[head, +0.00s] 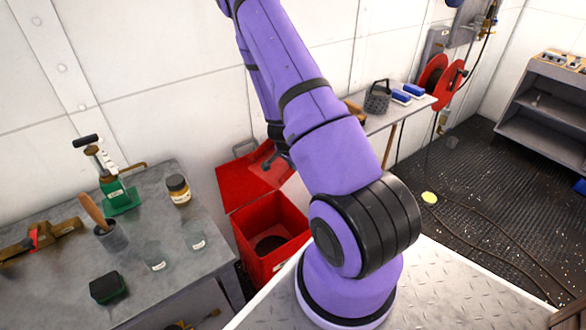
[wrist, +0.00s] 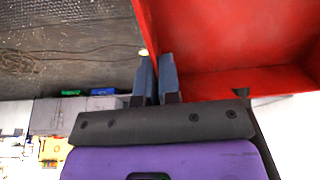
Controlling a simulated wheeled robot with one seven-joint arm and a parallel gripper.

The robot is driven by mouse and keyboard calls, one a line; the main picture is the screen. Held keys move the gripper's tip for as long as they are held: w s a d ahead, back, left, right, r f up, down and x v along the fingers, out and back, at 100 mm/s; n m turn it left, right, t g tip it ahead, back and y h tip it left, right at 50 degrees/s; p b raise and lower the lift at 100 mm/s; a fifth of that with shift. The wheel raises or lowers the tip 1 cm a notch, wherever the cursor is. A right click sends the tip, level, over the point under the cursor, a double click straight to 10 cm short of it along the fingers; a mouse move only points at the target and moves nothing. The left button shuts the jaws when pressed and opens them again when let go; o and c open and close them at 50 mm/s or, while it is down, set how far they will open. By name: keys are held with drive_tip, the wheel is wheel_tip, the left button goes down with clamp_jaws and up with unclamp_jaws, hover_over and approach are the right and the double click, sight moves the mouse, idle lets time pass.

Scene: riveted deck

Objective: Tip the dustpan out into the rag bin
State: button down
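The red rag bin (head: 284,262) stands on the floor beside the bench, with its lid (head: 232,180) swung up and back toward the wall. A dark round patch shows inside it. My gripper (head: 277,150) is at the lid's upper right side, partly hidden by my arm. In the wrist view, my gripper's two blue-grey fingers (wrist: 157,75) are close together, with an edge of the red lid (wrist: 230,40) between them. I cannot make out a dustpan in either view.
A grey bench (head: 60,275) at left holds a green tool (head: 119,195), a jar (head: 178,190), cups and a black block (head: 108,288). A shelf at the back holds a grey basket (head: 377,100) and blue-topped brushes (head: 402,97). Hoses cross the dark floor (head: 470,215).

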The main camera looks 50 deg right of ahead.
drive_tip(key=shift+d+r+y, duration=0.4)
drive_tip(key=shift+y, duration=0.5)
drive_tip(key=shift+d+r+y, duration=0.35)
drive_tip(key=shift+r+y, duration=0.05)
drive_tip(key=shift+y, duration=0.5)
drive_tip(key=shift+s, duration=0.1)
